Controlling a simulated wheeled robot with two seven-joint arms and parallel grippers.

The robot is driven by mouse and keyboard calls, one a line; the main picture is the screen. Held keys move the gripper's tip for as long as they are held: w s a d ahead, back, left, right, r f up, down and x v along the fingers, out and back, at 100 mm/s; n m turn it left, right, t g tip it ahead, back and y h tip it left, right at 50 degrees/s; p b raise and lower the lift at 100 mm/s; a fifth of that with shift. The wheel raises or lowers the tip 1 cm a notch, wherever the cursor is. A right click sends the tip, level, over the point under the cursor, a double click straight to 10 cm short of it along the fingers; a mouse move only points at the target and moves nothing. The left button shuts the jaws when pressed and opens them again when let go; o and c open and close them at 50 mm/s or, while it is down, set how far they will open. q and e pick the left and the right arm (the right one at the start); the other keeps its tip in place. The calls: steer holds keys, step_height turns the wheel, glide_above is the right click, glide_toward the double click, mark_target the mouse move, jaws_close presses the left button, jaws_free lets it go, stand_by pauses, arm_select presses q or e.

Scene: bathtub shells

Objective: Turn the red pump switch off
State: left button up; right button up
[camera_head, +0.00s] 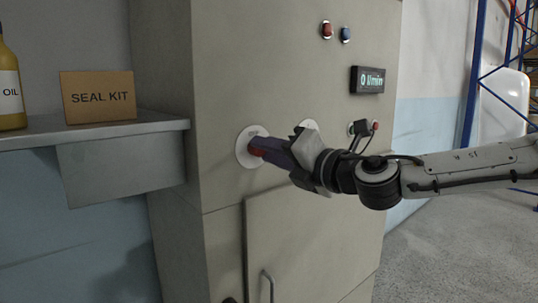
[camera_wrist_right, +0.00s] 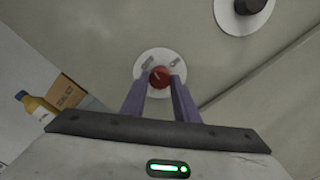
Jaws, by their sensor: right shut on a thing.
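The red pump switch (camera_wrist_right: 159,77) is a round red knob on a white disc (camera_head: 243,158) on the front of the grey cabinet. My right gripper (camera_head: 262,150) comes in from the right, and its purple fingers are shut on the red knob. In the right wrist view the two fingertips (camera_wrist_right: 160,83) sit at either side of the knob, and a light line shows on its face. Marks on the disc are too small to read. In the head view the fingers hide most of the knob. My left gripper is not in view.
A dark knob (camera_wrist_right: 252,5) sits on a second white disc beside the red one. A display (camera_head: 367,80) reads 0 l/min, below a red lamp (camera_head: 327,30) and a blue lamp (camera_head: 346,34). A shelf (camera_head: 100,131) at left holds an oil bottle (camera_head: 9,90) and a SEAL KIT box (camera_head: 98,97).

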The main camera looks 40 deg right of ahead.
steer(key=shift+n, duration=1.2)
steer(key=o, duration=1.1)
steer(key=shift+c, duration=0.2)
steer(key=s+b, duration=0.1)
steer(key=s, duration=0.9)
steer(key=shift+s+d, duration=0.15)
steer(key=shift+d, duration=0.3)
